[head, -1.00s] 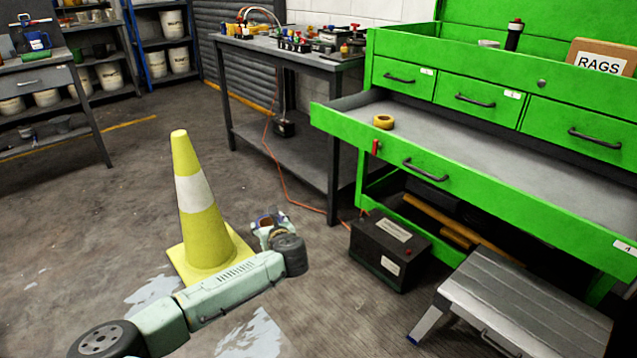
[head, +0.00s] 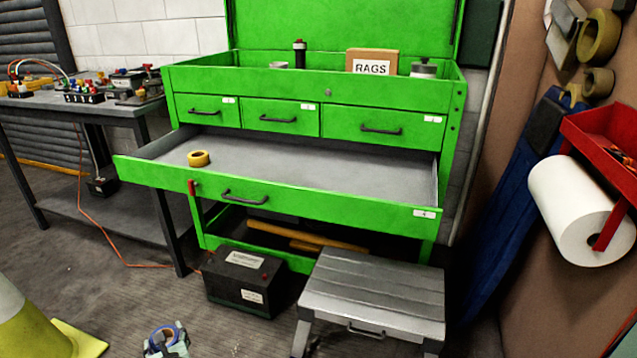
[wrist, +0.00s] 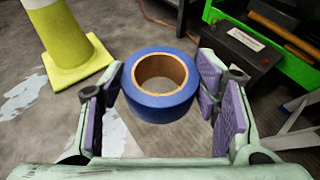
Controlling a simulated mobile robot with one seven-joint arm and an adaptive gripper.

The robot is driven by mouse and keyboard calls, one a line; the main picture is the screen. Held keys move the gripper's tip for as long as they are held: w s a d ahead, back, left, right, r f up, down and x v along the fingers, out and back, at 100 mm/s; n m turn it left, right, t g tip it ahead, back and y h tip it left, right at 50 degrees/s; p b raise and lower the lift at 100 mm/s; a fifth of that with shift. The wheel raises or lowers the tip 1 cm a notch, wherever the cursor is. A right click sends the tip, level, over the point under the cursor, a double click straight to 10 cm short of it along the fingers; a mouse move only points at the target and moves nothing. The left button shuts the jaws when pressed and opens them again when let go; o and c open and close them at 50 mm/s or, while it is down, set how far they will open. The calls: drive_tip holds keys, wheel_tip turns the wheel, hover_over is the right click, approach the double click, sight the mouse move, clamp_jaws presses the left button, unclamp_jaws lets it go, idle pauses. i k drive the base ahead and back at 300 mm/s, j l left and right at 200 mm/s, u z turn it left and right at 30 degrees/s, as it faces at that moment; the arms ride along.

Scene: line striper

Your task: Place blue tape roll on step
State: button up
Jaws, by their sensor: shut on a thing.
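The blue tape roll (wrist: 160,97) has a blue outer band and a tan cardboard core. My gripper (wrist: 162,110) is shut on it, with the purple finger pads at its left and right sides. In the head view, my gripper (head: 165,342) and the blue tape roll (head: 160,336) show small at the bottom edge, above the floor. The step (head: 372,285) is a grey metal stool with a ribbed flat top, to the right of my gripper and apart from it. Its top is bare. Part of a leg shows at the wrist view's right edge.
A black battery (head: 243,283) stands on the floor left of the step. A green tool chest (head: 300,205) has an open drawer above the step, holding a yellow tape roll (head: 198,158). A yellow cone (head: 35,325) stands at lower left. A paper roll (head: 580,210) hangs at right.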

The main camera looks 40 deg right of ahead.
sight(340, 284)
drive_tip(key=k+j+z, duration=0.15)
drive_tip(key=z, duration=1)
